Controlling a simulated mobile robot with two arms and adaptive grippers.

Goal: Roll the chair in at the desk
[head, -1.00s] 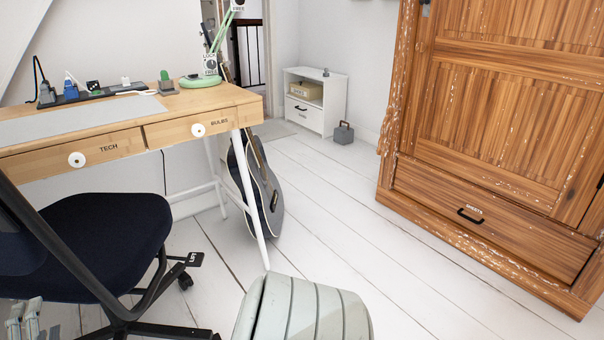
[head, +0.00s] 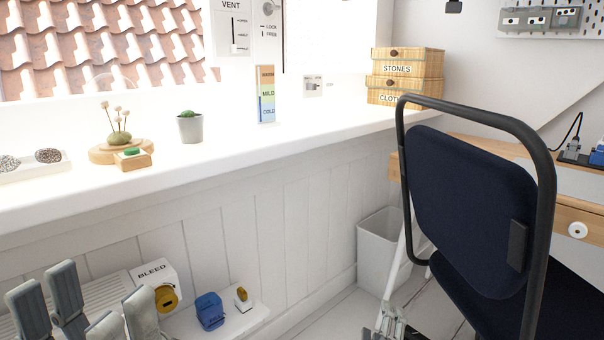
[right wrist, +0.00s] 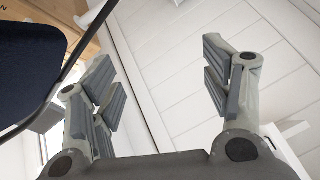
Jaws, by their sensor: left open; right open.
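The chair has a dark blue backrest (head: 470,215) in a black tube frame and stands at the right of the head view. Its seat (head: 570,300) is partly cut off by the picture edge. The wooden desk (head: 580,212) shows behind the backrest, mostly hidden by it. My left gripper (head: 85,298) is open and empty at the lower left, well apart from the chair. My right gripper (right wrist: 160,70) is open and empty in the right wrist view. The dark chair pad (right wrist: 28,70) and a black frame bar lie left of its fingers; contact cannot be told.
A white sill (head: 240,150) with small plants crosses the head view. A low shelf with a blue item (head: 210,310) and a BLEED box (head: 155,285) lie near my left gripper. A white bin (head: 378,250) stands left of the chair.

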